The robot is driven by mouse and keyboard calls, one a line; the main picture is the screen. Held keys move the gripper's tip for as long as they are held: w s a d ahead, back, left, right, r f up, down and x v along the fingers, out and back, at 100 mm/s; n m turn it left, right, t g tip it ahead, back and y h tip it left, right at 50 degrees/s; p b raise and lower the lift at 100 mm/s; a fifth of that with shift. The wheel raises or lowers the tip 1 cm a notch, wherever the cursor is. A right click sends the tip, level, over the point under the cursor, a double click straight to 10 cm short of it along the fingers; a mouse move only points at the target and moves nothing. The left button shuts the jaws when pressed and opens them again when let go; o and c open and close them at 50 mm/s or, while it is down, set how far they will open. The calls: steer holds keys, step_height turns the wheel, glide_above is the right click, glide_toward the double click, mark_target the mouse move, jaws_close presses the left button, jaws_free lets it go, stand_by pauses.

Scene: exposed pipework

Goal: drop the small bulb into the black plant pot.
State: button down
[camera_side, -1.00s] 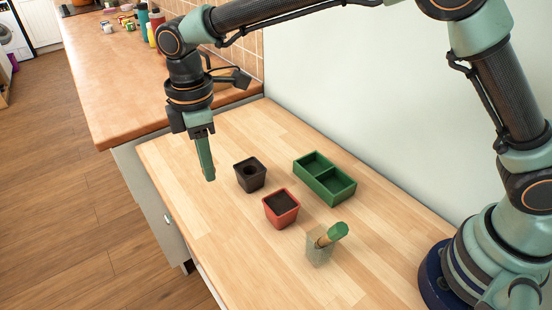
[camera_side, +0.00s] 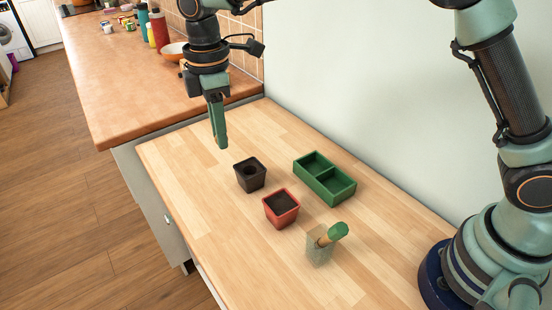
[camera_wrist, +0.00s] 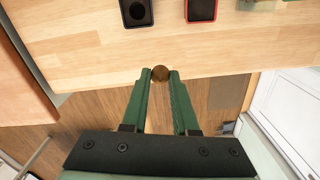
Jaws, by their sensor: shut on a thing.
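My gripper (camera_wrist: 160,76) is shut on the small bulb (camera_wrist: 160,73), a round brown thing between the fingertips in the wrist view. In the side view my gripper (camera_side: 220,143) points down, raised above the table, up and left of the black plant pot; the bulb cannot be made out there. The black plant pot (camera_side: 250,181) stands upright on the table, with dark soil and a hole in its top. It also shows at the top of the wrist view (camera_wrist: 136,13), ahead of the fingertips and a little left.
A red pot (camera_side: 281,215) with soil stands close to the black pot. A green two-compartment tray (camera_side: 336,193) lies to the right. A clear holder (camera_side: 319,252) with a green-handled tool stands nearer. The wooden table's (camera_side: 190,210) left part is clear.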

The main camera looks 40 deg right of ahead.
steer(key=w+d+f, duration=0.2)
steer(key=w+d, duration=0.2)
steer(key=d, duration=0.5)
step_height(320, 180, down, 6)
steer(key=shift+s+d+f, duration=0.15)
steer(key=shift+s+d, duration=0.05)
steer(key=c, duration=0.6)
jaws_free()
step_height(320, 180, up, 12)
